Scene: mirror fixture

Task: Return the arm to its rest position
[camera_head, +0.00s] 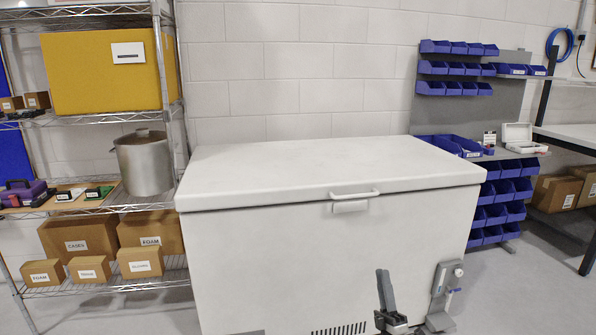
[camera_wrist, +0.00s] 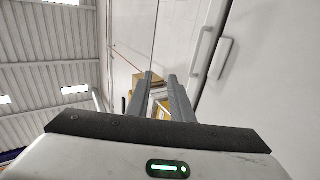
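My gripper (camera_head: 384,274) shows at the bottom of the head view, right of centre, in front of the white chest freezer (camera_head: 300,255). Its grey fingers point up. In the wrist view my gripper (camera_wrist: 160,77) has its two fingers apart, with a narrow gap and nothing held between them. The freezer lid (camera_head: 320,165) is down, and its handle (camera_head: 354,194) is on the front edge. The handle also shows in the wrist view (camera_wrist: 205,50), right of the fingers. Most of my arm is out of view.
A wire shelf (camera_head: 140,203) at left holds a yellow box (camera_head: 105,72), a steel pot (camera_head: 143,162) and several cardboard boxes (camera_head: 77,236). Blue bins (camera_head: 500,205) and a workbench (camera_head: 575,133) stand at right. Some grey floor (camera_head: 535,290) is clear at lower right.

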